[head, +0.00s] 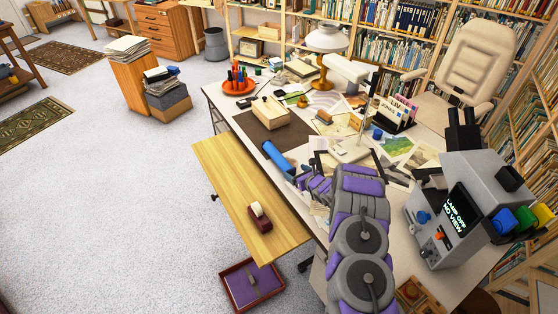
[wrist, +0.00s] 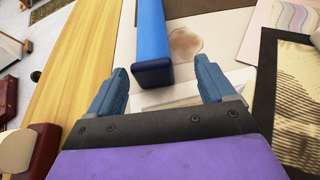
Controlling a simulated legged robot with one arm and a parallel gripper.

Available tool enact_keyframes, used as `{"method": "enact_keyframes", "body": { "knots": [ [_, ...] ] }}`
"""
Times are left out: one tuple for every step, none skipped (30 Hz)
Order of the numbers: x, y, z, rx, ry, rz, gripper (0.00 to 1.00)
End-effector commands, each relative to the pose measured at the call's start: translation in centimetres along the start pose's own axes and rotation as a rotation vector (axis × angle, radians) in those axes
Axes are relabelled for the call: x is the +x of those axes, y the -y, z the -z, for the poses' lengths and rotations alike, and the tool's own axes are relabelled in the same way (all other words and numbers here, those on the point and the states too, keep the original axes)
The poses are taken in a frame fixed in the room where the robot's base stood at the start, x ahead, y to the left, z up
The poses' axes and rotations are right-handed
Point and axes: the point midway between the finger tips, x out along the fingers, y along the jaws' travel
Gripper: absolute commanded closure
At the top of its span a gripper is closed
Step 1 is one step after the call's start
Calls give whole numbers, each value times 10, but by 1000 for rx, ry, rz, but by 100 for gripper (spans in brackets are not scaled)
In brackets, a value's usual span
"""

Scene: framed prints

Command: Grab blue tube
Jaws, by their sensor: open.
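The blue tube (head: 278,158) lies on the desk near its left edge, between the wooden box and my gripper. In the wrist view the blue tube (wrist: 153,45) extends from the top edge down to a dark end cap just ahead of the space between my fingers. My gripper (wrist: 163,80) is open, with one blue finger to each side of the tube's near end. The fingers look apart from the tube, and nothing is held. In the head view my arm partly hides the gripper (head: 297,178) beside the tube's near end.
A wooden box (head: 269,113) stands behind the tube. A white lamp-like device (head: 351,150) and papers lie right of it. A grey machine (head: 455,210) stands at right.

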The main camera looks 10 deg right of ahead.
Motion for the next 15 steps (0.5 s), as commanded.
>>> {"method": "enact_keyframes", "body": {
  "knots": [
    [3, -1, 0, -1, 0, -2, 17],
    [4, -2, 0, -1, 0, -3, 17],
    [5, -2, 0, -1, 0, -3, 17],
    [6, -3, 0, -1, -1, -3, 17],
    [8, -3, 0, -1, -1, -2, 17],
    [10, -3, 1, -1, -2, -2, 17],
    [13, -3, 1, 0, -2, -1, 17],
    [16, -3, 2, 0, -3, -1, 17],
    [20, -4, 3, -1, -4, -2, 17],
    [24, -4, 4, -1, -5, -2, 17],
    [28, -3, 4, 0, -4, -1, 17],
    [33, -4, 3, -1, -3, -2, 17],
    [37, -4, 3, 0, -2, -2, 17],
    [40, -4, 3, 0, -2, -1, 17],
    [44, -4, 3, 0, -3, -2, 17]
  ]
}}
